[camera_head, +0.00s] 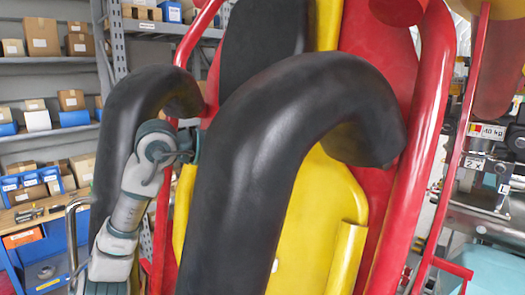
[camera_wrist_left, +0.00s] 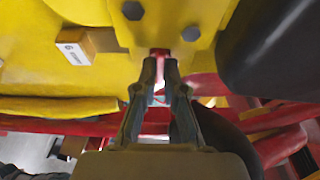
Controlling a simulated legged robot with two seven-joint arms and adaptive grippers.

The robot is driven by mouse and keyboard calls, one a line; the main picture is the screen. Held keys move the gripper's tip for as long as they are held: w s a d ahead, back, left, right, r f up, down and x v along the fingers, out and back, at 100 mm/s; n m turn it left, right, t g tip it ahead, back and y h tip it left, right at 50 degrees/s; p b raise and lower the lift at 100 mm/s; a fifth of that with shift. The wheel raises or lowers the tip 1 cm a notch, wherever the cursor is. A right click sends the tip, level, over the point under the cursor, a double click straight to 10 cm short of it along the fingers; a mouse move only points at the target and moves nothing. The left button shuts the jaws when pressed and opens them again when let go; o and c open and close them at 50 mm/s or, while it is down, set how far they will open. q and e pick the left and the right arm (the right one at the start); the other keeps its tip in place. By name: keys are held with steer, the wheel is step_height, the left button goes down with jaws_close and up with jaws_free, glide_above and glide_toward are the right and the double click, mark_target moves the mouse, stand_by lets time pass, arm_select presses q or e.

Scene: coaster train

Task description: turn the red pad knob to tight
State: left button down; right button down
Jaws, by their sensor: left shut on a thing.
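The red knob (camera_wrist_left: 159,53) shows as a small red piece at the edge of the yellow panel (camera_wrist_left: 100,15) in the left wrist view. My left gripper (camera_wrist_left: 160,70) has its two fingertips closed in on it from both sides. The fingers cover most of the knob, so its turn position cannot be read. In the head view my left arm comes up from the lower left, and its hand reaches behind the big black padded bar (camera_head: 262,150). The knob is hidden there. My right gripper is in neither view.
A second black padded bar (camera_head: 128,135) stands left of my arm. Red tubes (camera_head: 415,130) frame the yellow and red seat. In the wrist view, grey bolts (camera_wrist_left: 190,33) and a small labelled box (camera_wrist_left: 88,45) sit near the fingers. Shelves with boxes (camera_head: 42,38) stand behind.

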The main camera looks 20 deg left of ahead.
arm_select(q)
steer(key=shift+d+f, duration=0.2)
steer(key=shift+d, duration=0.1)
steer(key=c, duration=1.5)
jaws_free()
steer(key=shift+o, duration=1.2)
steer(key=shift+s+d, duration=0.15)
steer(key=d+v, duration=0.1)
steer(key=v, duration=1)
steer(key=shift+s+r, duration=0.3)
steer(key=shift+r, duration=0.05)
